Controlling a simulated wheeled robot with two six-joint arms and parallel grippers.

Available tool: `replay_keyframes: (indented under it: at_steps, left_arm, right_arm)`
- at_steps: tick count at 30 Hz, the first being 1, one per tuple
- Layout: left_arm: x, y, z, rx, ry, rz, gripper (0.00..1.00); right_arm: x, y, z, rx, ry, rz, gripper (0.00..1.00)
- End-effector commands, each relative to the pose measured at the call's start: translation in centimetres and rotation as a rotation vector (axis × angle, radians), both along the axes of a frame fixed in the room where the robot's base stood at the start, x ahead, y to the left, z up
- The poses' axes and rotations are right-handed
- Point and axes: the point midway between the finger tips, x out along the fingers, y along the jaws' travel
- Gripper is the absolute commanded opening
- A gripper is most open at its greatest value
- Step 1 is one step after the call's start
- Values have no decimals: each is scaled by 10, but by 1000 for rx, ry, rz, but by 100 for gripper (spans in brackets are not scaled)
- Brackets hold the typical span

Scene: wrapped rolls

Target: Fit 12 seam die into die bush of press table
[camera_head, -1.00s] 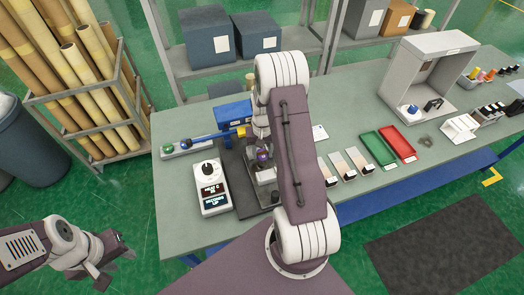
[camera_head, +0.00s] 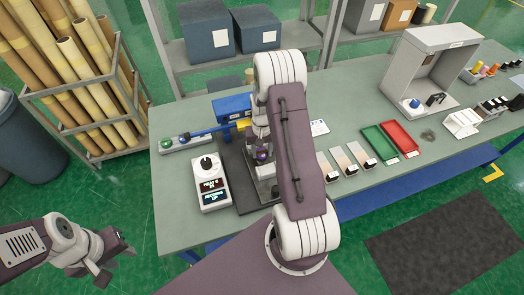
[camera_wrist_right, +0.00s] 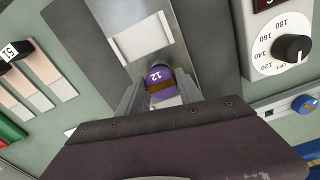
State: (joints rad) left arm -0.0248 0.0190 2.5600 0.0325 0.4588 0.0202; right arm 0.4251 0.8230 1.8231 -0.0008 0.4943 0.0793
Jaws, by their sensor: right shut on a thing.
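The purple 12 seam die (camera_wrist_right: 159,82), with a brown band, is between the fingers of my right gripper (camera_wrist_right: 160,92). In the head view the die (camera_head: 262,155) shows as a small purple spot below my right wrist. The right gripper is shut on it over the press table (camera_wrist_right: 205,30), a grey metal plate. The die bush cannot be made out; the die and gripper cover that area. I cannot tell whether the die touches the table. My left gripper (camera_head: 116,264) is empty at the lower left, off the bench, its fingers apart.
A white heat control box (camera_head: 211,185) stands left of the press. Sample strips (camera_head: 345,161), green (camera_head: 379,146) and red (camera_head: 398,138) trays and a grey booth (camera_head: 432,70) are to the right. My right arm blocks part of the bench.

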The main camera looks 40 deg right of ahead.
Motion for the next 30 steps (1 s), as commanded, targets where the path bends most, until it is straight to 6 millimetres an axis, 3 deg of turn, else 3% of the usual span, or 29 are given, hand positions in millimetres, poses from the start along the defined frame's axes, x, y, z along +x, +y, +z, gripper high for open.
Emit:
replay_keyframes:
  at_steps: [13,30]
  left_arm:
    - [0,0,1,0,0,0,36]
    - [0,0,-13,0,0,0,36]
  right_arm:
    - [0,0,-1,0,-1,0,0]
    - [0,0,-21,0,-1,0,0]
